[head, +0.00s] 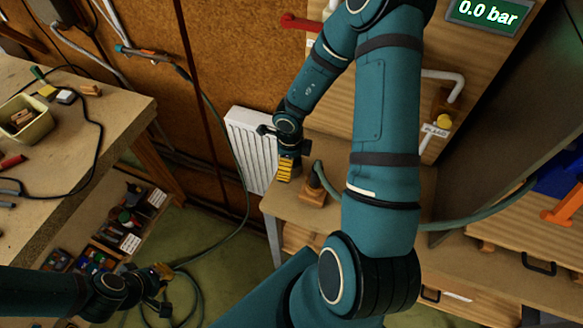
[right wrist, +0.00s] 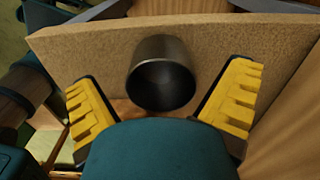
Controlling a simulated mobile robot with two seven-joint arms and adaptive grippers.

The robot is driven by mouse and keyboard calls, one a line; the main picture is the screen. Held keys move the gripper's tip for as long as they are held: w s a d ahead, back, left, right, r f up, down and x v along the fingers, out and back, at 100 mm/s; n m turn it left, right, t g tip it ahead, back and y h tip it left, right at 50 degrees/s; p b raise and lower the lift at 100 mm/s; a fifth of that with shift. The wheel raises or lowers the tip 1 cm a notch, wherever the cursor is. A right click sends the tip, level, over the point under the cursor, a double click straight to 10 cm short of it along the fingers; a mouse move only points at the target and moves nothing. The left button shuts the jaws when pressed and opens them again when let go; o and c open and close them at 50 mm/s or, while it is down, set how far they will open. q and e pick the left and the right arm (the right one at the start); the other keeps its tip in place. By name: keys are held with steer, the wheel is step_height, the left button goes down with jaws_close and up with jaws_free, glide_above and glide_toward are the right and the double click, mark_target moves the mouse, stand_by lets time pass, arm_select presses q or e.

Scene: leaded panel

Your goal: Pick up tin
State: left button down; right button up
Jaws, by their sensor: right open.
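In the right wrist view, a dark grey metal tin (right wrist: 162,86), round with an open end facing the camera, shows between the two yellow-padded fingers of my right gripper (right wrist: 163,100). The fingers are spread wide, with a gap on each side of the tin. In the head view my right gripper (head: 287,168) is low over the wooden bench top near the white radiator. I cannot make out the tin there. My left gripper (head: 165,290) is at the lower left, above the green floor and away from the bench, with its fingers apart and empty.
A wooden block (head: 313,190) with a hose stands on the bench just right of my right gripper. The white radiator (head: 252,148) is behind it to the left. A workbench (head: 110,105) with a tray (head: 27,117) and a shelf of small parts stand at the left.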

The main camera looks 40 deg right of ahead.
step_height(320, 180, down, 2)
steer(key=shift+r, duration=0.1)
steer(key=c, duration=1.3)
steer(key=shift+o, duration=0.2)
